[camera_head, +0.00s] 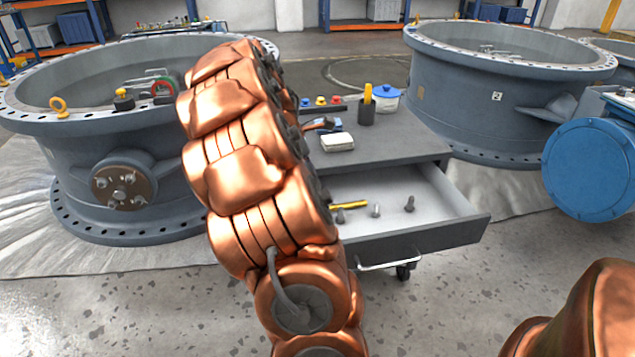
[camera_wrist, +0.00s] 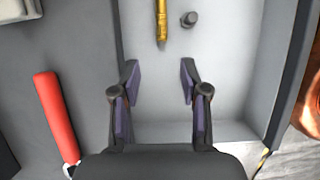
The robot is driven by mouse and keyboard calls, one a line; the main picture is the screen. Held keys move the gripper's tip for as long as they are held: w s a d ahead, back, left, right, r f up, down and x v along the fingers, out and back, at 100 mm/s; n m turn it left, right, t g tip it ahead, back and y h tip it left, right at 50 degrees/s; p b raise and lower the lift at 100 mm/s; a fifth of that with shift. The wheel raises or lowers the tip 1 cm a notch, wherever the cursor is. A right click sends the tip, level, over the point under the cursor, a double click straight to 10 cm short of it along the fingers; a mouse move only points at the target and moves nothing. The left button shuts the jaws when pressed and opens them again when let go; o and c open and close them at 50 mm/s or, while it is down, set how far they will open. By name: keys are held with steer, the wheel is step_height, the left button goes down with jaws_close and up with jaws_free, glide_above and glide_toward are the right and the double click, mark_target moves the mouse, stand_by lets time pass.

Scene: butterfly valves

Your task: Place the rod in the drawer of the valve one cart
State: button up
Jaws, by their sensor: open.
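The yellow rod (camera_head: 349,205) lies in the open drawer (camera_head: 430,243) of the grey cart (camera_head: 390,147). In the wrist view the rod (camera_wrist: 162,22) shows at the top, lengthwise on the pale drawer floor (camera_wrist: 225,100), its lower end pointing toward my gripper. My gripper (camera_wrist: 158,68) is open and empty over the drawer, its fingers apart and short of the rod's near end. I see nothing between the fingers. In the head view my copper arm hides the gripper and part of the cart.
Several bolts (camera_head: 409,204) lie in the drawer; one bolt (camera_wrist: 189,19) is right of the rod. A red handle (camera_wrist: 53,120) lies left of the drawer. A blue pot (camera_head: 386,99) and dark cup (camera_head: 366,115) stand on the cart. Large valves (camera_head: 110,215) (camera_head: 470,100) flank it.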

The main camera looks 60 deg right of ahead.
steer(key=w+a+r+m+y, duration=0.1)
steer(key=a+r+m, duration=0.15)
steer(key=a, duration=1.35)
steer(key=s+a+f+m, duration=0.2)
steer(key=s+a, duration=0.3)
steer(key=a, duration=0.4)
steer(key=s+a+f+m+y, duration=0.1)
steer(key=s+a+f, duration=0.1)
steer(key=s+a, duration=0.3)
steer(key=s+a+f+m+y, duration=0.1)
steer(key=s+a, duration=0.4)
steer(key=a, duration=0.8)
steer(key=shift+a+f+m+g, duration=0.3)
steer(key=shift+a+f+m, duration=0.1)
steer(key=shift+m, duration=0.45)
steer(key=shift+s+r, duration=0.1)
